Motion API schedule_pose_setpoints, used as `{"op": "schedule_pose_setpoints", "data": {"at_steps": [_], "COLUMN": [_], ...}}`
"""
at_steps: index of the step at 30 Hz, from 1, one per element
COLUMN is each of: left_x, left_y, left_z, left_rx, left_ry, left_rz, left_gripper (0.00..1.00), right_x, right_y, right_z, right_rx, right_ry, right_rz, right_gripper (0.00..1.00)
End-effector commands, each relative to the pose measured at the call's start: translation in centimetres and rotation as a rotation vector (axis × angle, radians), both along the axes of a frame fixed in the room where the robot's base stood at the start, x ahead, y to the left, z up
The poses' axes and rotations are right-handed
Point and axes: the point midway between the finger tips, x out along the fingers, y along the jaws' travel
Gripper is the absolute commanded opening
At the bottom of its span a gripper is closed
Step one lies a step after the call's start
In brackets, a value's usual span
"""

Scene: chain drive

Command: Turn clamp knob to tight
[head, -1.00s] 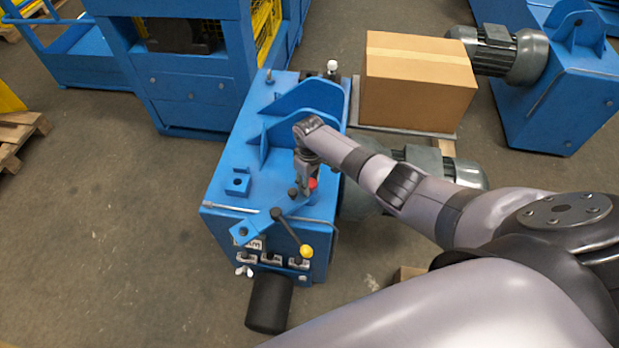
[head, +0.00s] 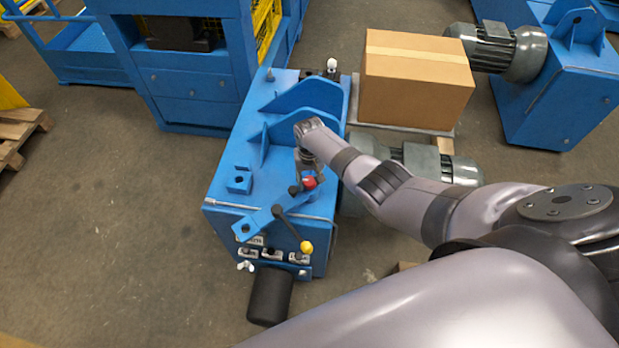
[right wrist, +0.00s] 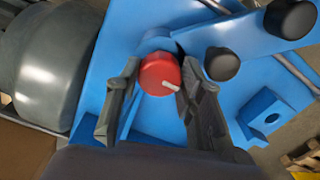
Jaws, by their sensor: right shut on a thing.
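The clamp knob is a red round knob (head: 309,182) with a white pointer mark, on the blue machine (head: 228,163). In the right wrist view the red knob (right wrist: 160,74) sits between the two fingers, its white mark pointing to the lower right. My right gripper (head: 304,176) reaches down onto the knob from above. In the right wrist view the right gripper (right wrist: 155,95) has a finger on each side of the knob and is shut on it. Part of the knob is hidden by the gripper in the head view. My left gripper is not in view.
A lever with a yellow ball (head: 306,247) stands near the machine's front. Black knobs (right wrist: 222,64) sit close beside the red knob. A cardboard box (head: 416,82) and grey motor (head: 430,163) lie to the right.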

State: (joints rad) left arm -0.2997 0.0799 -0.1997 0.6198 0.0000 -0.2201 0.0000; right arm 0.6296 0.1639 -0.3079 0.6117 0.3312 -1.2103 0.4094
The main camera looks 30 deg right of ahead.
Motion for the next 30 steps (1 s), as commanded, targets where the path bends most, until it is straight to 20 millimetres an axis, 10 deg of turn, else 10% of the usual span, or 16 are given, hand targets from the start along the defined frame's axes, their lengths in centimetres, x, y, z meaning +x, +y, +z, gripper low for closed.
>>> {"op": "schedule_pose_setpoints", "data": {"at_steps": [17,18,30], "left_x": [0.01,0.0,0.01], "left_y": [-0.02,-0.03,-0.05], "left_z": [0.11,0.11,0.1], "left_rx": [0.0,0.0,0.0], "left_ry": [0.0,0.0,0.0], "left_rz": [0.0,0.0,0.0], "left_gripper": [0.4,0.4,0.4], "right_x": [0.13,0.13,0.06], "right_y": [-0.08,-0.07,0.08], "right_z": [0.1,0.11,0.04], "right_rx": [-0.001,-0.001,0.001], "right_ry": [-0.003,-0.003,-0.002], "right_rz": [-0.034,-0.034,-0.031], "right_gripper": [0.07,0.37,0.55]}}
